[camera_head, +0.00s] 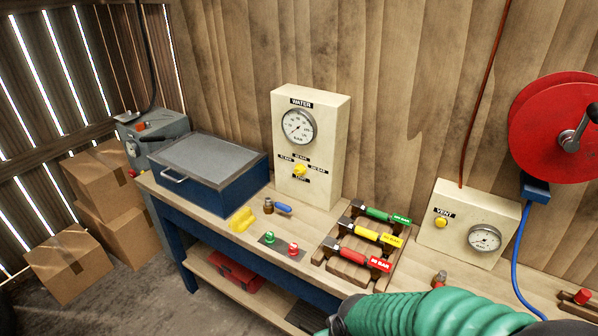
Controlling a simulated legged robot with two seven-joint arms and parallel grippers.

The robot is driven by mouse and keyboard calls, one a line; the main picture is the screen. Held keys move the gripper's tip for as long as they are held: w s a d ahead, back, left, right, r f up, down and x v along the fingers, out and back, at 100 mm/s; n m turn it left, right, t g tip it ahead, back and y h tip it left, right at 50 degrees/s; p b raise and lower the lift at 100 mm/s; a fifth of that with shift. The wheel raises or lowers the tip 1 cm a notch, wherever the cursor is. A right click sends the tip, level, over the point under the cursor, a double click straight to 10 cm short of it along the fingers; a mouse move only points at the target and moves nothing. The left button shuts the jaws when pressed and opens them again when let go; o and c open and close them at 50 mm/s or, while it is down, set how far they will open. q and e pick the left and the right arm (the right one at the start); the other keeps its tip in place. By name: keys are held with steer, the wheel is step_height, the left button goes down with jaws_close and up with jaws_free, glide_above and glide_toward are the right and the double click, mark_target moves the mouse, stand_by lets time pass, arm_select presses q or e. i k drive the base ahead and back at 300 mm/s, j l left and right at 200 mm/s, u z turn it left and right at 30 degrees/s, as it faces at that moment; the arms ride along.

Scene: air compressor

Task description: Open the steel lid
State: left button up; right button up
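The steel lid (210,158) is a flat grey panel on top of a blue box (232,190) at the left end of the workbench. It looks closed, lying flat on the box. A light metal handle (173,177) is at its front left edge. A green ribbed sleeve (430,314) fills the bottom right and appears to be part of my arm; no gripper fingers show on it. Neither of my grippers is in view.
A white WATER gauge panel (335,150) stands right of the box. A yellow object (242,219), green and red buttons and a rack of coloured cylinders (345,255) occupy the bench. Cardboard boxes (97,180) and a grey unit (150,137) stand left.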

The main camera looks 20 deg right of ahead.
mark_target(214, 162)
steer(key=i+j+u, duration=0.15)
steer(key=i+u, duration=0.45)
steer(key=i, duration=0.25)
